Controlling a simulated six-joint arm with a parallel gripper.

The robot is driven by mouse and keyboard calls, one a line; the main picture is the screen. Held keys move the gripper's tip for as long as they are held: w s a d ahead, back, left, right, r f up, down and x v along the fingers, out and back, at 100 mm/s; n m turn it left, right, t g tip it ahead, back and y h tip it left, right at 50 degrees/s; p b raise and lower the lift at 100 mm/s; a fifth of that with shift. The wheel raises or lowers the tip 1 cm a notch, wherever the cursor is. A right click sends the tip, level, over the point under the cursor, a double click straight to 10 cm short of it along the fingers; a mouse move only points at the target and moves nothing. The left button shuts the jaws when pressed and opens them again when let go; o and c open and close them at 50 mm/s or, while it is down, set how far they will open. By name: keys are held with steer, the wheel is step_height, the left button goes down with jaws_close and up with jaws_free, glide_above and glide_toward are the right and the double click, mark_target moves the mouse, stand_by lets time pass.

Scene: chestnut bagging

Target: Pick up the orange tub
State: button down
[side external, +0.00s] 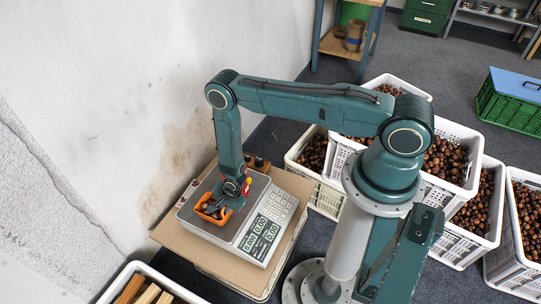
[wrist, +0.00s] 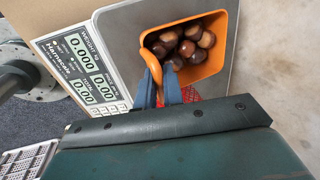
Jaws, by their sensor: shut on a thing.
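The orange tub (side external: 201,214) holds several brown chestnuts and is over the pan of the scale (side external: 257,187). In the wrist view the tub (wrist: 213,66) is tilted in the picture, its open mouth and chestnuts (wrist: 186,48) showing. My gripper (side external: 230,191) is at the tub's right side in the side view. Its blue fingers (wrist: 161,86) are shut on the tub's orange grip at the near edge. The scale display (wrist: 83,50) reads zeros. I cannot tell whether the tub's underside touches the pan.
The scale stands on a cardboard sheet (side external: 172,236) close to the white wall (side external: 120,110). A red mesh thing (wrist: 191,94) lies beside the tub. White crates of chestnuts (side external: 465,235) stand to the right, and a crate with wood pieces (side external: 140,292) at the front.

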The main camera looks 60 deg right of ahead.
steer(key=shift+f, duration=0.2)
steer(key=c, duration=1.5)
jaws_free()
steer(key=shift+r, duration=0.1)
steer(key=shift+v, duration=5.9)
